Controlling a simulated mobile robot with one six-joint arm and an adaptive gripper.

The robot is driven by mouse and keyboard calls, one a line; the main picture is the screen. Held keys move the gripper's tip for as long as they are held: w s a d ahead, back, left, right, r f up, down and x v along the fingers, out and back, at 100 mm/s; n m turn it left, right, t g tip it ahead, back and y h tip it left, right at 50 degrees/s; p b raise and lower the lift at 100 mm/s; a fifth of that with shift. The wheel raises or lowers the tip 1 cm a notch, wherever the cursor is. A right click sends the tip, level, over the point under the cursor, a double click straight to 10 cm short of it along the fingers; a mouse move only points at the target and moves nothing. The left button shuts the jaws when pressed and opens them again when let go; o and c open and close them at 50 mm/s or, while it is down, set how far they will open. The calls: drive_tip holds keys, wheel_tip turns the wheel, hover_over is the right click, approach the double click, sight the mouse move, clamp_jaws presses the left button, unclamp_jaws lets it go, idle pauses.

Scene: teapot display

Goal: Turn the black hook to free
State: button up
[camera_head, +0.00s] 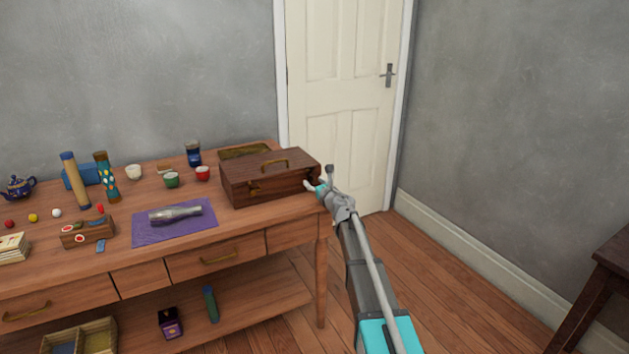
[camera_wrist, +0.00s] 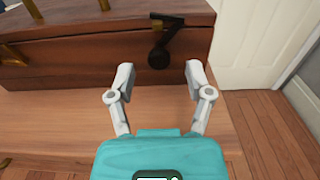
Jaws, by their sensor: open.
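The black hook (camera_wrist: 159,57) is on the near face of a dark wooden box, close to its right end, in the wrist view. Its rounded end hangs down below a dark mount at the lid's edge. The wooden box (camera_head: 262,182) stands shut at the right end of the table in the head view, with a brass handle on its lid. My gripper (camera_wrist: 156,80) is open and empty in front of the box, its two fingers apart, below and on either side of the hook's end in the picture. In the head view my gripper (camera_head: 316,187) is at the box's right end.
The wooden table (camera_head: 125,265) holds a purple mat (camera_head: 145,235) with a silvery object, cups, a green cup (camera_head: 171,180), cylinders and a blue teapot (camera_head: 18,187) left of the box. A door (camera_head: 345,80) is behind. Floor right of the table is clear.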

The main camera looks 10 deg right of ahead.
drive_tip(key=shift+x, duration=1.3)
drive_tip(key=shift+c, duration=0.3)
clamp_jaws()
drive_tip(key=shift+d, duration=0.25)
drive_tip(key=shift+a, duration=0.1)
